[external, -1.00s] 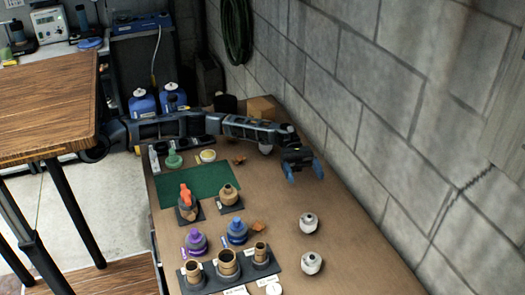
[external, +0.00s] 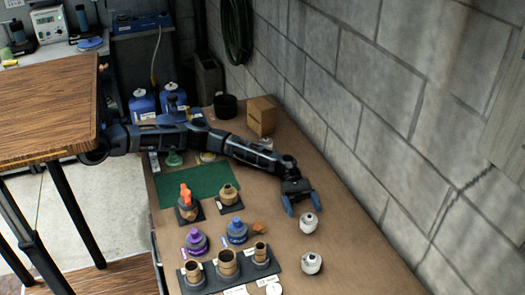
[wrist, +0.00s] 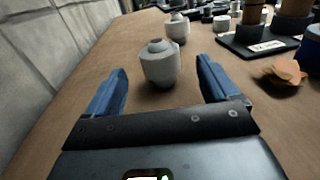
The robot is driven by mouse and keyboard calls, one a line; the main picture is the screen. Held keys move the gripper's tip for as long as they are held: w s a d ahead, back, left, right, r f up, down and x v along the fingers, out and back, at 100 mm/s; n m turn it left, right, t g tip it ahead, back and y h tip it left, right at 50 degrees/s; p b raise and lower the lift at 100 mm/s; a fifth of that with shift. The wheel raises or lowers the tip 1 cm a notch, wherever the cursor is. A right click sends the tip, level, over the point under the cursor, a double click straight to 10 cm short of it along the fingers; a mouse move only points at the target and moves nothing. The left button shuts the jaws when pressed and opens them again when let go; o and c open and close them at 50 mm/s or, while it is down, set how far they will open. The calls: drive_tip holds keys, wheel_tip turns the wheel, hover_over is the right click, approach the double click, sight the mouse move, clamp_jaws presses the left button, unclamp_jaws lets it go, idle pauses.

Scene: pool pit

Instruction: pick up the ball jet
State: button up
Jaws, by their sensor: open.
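A white, rounded fitting with a knob on top, which looks like a ball jet (external: 309,224), stands on the brown bench top at the right. In the wrist view this ball jet (wrist: 161,66) is straight ahead, upright, between the lines of the two blue fingers. A second, similar white fitting (external: 312,263) stands nearer the external camera, and it shows behind the first in the wrist view (wrist: 178,28). My gripper (external: 303,204) is open and empty, low over the bench, just short of the first fitting. Whether a finger touches it cannot be told.
A grey block wall (external: 390,130) runs along the right side. To the left are a blue-topped fitting (external: 236,230), an orange crumpled piece (external: 259,228), a purple fitting (external: 196,242) and a dark holder (external: 210,283) with several cups. A cardboard box (external: 261,116) stands farther back.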

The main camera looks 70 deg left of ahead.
sight(306, 215)
drive_tip(key=shift+s+d, duration=0.2)
drive_tip(key=shift+d, duration=1.3)
drive_tip(key=shift+s+d, duration=0.2)
drive_tip(key=shift+d, duration=1.3)
drive_tip(key=shift+c, duration=0.2)
drive_tip(key=c, duration=1)
drive_tip(key=shift+r, duration=0.1)
